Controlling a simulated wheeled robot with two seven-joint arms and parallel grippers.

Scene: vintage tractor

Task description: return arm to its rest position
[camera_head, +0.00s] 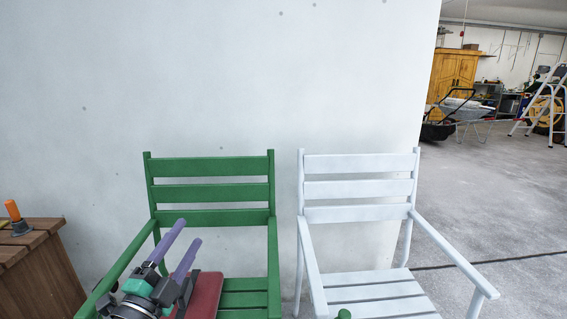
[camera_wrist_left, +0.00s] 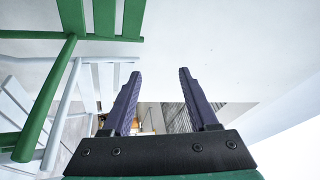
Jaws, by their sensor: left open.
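My left gripper (camera_head: 188,232) is at the lower left of the head view, with two purple fingers spread apart and nothing between them. It is in front of the green chair (camera_head: 212,167), and its fingers point up and to the right. In the left wrist view the gripper (camera_wrist_left: 160,74) also shows open and empty, with pale wall and a grey gap beyond the fingers. My right gripper is not in either view.
A red flat object (camera_head: 206,292) lies at the green chair's seat, partly hidden by my gripper. A white chair (camera_head: 358,189) stands to the right. A wooden slatted table (camera_head: 45,262) with an orange-handled tool (camera_head: 13,212) stands left. Open floor (camera_head: 500,215) lies right.

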